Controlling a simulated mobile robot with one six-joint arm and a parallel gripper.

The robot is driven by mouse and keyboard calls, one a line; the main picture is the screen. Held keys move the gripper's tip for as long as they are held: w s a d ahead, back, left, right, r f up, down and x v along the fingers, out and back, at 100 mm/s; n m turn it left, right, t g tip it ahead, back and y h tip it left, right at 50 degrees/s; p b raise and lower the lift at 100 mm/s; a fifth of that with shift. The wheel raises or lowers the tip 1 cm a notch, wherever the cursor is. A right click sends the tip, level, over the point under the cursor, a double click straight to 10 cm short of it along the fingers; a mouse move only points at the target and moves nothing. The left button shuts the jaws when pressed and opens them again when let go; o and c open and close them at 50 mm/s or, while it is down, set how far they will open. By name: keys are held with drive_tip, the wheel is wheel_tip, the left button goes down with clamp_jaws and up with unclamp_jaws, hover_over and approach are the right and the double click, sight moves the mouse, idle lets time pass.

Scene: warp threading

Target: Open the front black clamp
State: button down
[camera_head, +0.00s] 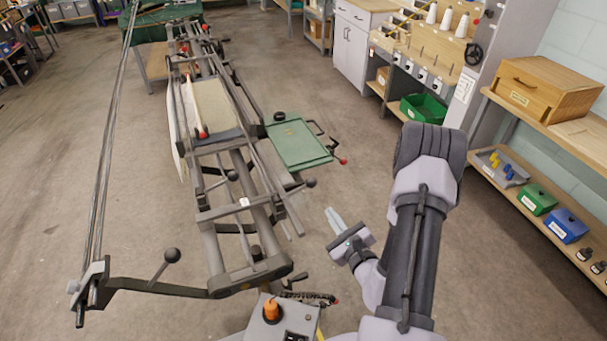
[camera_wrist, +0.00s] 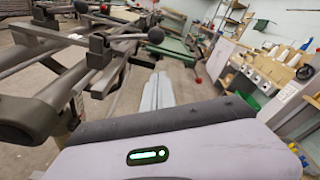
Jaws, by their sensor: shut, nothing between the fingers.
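A long grey metal frame machine (camera_head: 248,278) stands left of my arm, with several black ball-ended levers. At its near left end, a dark bracket clamp (camera_head: 92,285) sits around long thin rods, and a lever with a black knob (camera_head: 172,255) rises beside it. I cannot tell for sure which part is the front black clamp. My gripper (camera_head: 334,218) is to the right of the machine's near end, apart from it, with its fingers shut and empty. In the wrist view, the closed fingers (camera_wrist: 158,92) point at bare floor; black-knobbed levers (camera_wrist: 155,34) show beyond.
A green side table (camera_head: 298,143) with a red-knobbed handle juts from the machine's right side. An orange button (camera_head: 271,308) is on a box near the bottom. Shelves with a green bin (camera_head: 537,200) and a blue bin (camera_head: 567,226) line the right wall. Floor between is clear.

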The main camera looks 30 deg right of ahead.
drive_tip(key=shift+s+d+f+h, duration=0.35)
drive_tip(key=shift+d+h, duration=0.05)
drive_tip(key=w+r+b, duration=0.1)
drive_tip(key=w+r, duration=0.1)
drive_tip(key=w, duration=0.7)
drive_tip(key=shift+w+b, duration=0.15)
drive_tip(key=shift+b, duration=0.2)
drive_tip(key=shift+d+r, duration=0.1)
